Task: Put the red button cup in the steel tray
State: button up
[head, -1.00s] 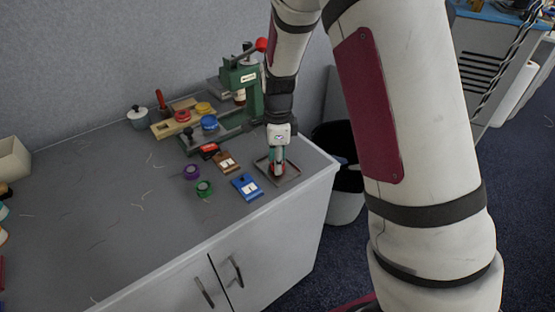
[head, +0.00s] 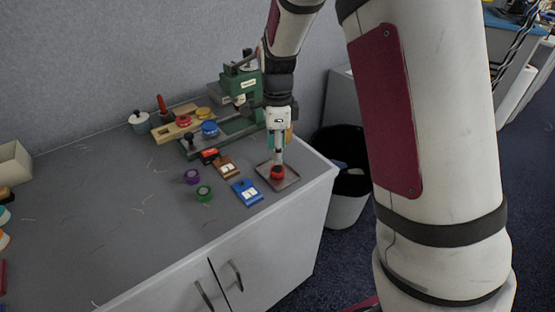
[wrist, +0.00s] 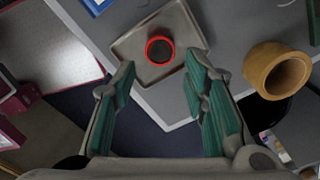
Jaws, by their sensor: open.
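The red button cup (head: 277,172) sits in the steel tray (head: 291,181) near the right end of the table. In the wrist view the cup (wrist: 148,50) is a red ring with a dark inside, resting on the bare floor of the tray (wrist: 184,30). My gripper (head: 278,160) is above the cup in the head view. In the wrist view my gripper (wrist: 162,75) is open, its green-padded fingers apart with nothing between them. The cup lies beyond the fingertips, not touching them.
A blue card holder (head: 247,192), a brown one (head: 225,167), a green ring (head: 204,193) and a purple ring (head: 192,177) lie left of the tray. A green press (head: 246,88) stands behind. A black-lined bin (head: 343,205) is beyond the table's right edge.

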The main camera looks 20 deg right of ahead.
aim_at(277, 169)
notch_tip(277, 169, up, 6)
jog(key=shift+p, duration=0.3)
jog(key=s+r+n+t, duration=0.1)
jog(key=s+r+n, duration=0.55)
jog(key=s, duration=0.45)
jog(key=s+r+n+t, duration=0.1)
jog(key=s+r+n, duration=0.6)
jog(key=s, duration=0.5)
jog(key=s+f+n, duration=0.3)
jog(key=s+n, duration=0.4)
jog(key=s, duration=0.2)
jog(key=shift+n+t, duration=0.3)
jog(key=shift+n, duration=0.05)
notch_tip(277, 169, up, 9)
jog(key=t+p, duration=0.1)
jog(key=p, duration=0.6)
jog(key=shift+d+f+t, duration=0.15)
jog(key=shift+f+t, duration=0.05)
jog(key=shift+t, duration=0.1)
jog(key=shift+o, duration=0.2)
